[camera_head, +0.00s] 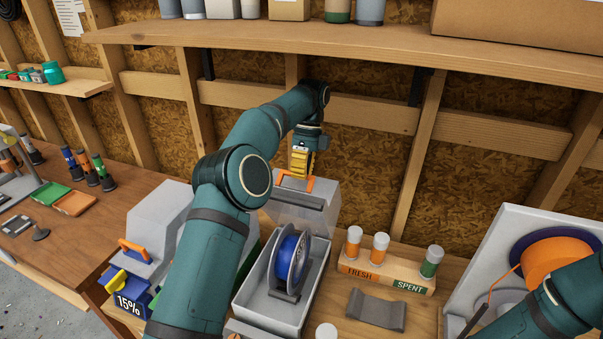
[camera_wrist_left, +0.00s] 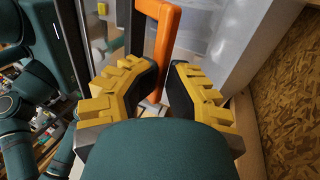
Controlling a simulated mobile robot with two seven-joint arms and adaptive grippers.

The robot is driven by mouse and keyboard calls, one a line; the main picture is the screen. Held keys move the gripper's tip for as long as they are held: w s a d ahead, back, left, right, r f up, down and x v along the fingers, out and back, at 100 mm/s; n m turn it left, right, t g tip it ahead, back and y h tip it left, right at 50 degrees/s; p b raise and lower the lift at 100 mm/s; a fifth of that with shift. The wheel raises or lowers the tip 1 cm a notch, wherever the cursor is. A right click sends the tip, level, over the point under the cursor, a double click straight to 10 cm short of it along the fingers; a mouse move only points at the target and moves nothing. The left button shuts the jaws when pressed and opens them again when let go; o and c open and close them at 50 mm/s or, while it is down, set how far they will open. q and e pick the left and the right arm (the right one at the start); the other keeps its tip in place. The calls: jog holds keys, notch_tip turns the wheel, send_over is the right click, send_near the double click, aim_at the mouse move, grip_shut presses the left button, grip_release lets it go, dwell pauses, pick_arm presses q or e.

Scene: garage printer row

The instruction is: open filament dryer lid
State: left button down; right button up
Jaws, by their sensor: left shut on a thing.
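The filament dryer (camera_head: 250,300) is an open grey box on the bench with a blue filament spool (camera_head: 287,258) inside. Its translucent grey lid (camera_head: 318,217) stands raised at the back of the box, and it fills the top of the left wrist view (camera_wrist_left: 220,35). My left gripper (camera_head: 300,176) is at the lid's orange handle (camera_head: 281,179), with its yellow-padded fingers (camera_wrist_left: 165,95) shut on the handle (camera_wrist_left: 158,45). The fingers partly hide the handle. My right arm enters at the lower right in the head view; its gripper is out of view.
A second grey dryer (camera_head: 155,222) with an orange handle and a "15%" label stands to the left, partly behind my left arm. A wooden rack (camera_head: 385,277) with several capped vials sits right of the open box. A shelf (camera_head: 350,45) runs overhead. A white spool unit (camera_head: 515,230) stands right.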

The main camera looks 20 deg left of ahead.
pick_arm(q)
jog(key=shift+f, duration=0.3)
jog(key=c, duration=1.2)
grip_release()
jog(key=shift+o, duration=1)
jog(key=shift+w, duration=0.2)
pick_arm(e)
jog(key=shift+w+f, duration=0.1)
jog(key=shift+w, duration=0.05)
pick_arm(q)
jog(key=shift+r, duration=0.1)
jog(key=shift+s, duration=0.15)
